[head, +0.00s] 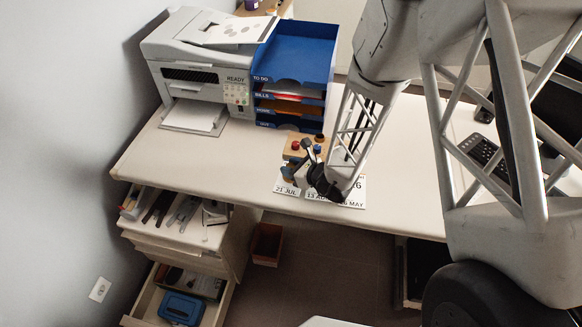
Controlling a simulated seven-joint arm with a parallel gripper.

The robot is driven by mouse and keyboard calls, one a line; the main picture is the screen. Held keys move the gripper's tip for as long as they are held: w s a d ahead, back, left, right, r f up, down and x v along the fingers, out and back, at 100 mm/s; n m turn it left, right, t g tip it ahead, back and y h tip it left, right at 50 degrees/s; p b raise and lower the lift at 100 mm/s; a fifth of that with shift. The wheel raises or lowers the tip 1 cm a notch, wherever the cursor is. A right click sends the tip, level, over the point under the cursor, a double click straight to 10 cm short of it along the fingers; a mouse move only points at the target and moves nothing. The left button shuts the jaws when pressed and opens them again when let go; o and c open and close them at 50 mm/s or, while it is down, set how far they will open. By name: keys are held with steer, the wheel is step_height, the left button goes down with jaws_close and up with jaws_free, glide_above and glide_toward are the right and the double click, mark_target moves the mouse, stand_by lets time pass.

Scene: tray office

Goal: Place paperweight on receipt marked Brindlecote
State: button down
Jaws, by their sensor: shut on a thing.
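My gripper (308,178) is low over the front edge of the desk, above a row of printed receipts. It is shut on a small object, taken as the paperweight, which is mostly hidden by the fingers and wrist. A left receipt (286,189) reads "21 JUL". Other receipts (345,199) to the right show "13 AUG" and a date ending in "MAY". The gripper covers part of them, and I cannot read the name Brindlecote on any. I cannot tell whether the held object touches a receipt.
A wooden holder (293,154) with red and dark knobs stands just behind the gripper. A blue tray stack (300,52) and a printer (204,65) stand at the back. Open drawers (172,225) are below left. The left desk surface (200,155) is clear.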

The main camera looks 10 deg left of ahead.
steer(key=shift+f, duration=0.15)
steer(key=c, duration=0.8)
jaws_free()
steer(key=shift+o, duration=0.2)
steer(key=shift+v, duration=6.1)
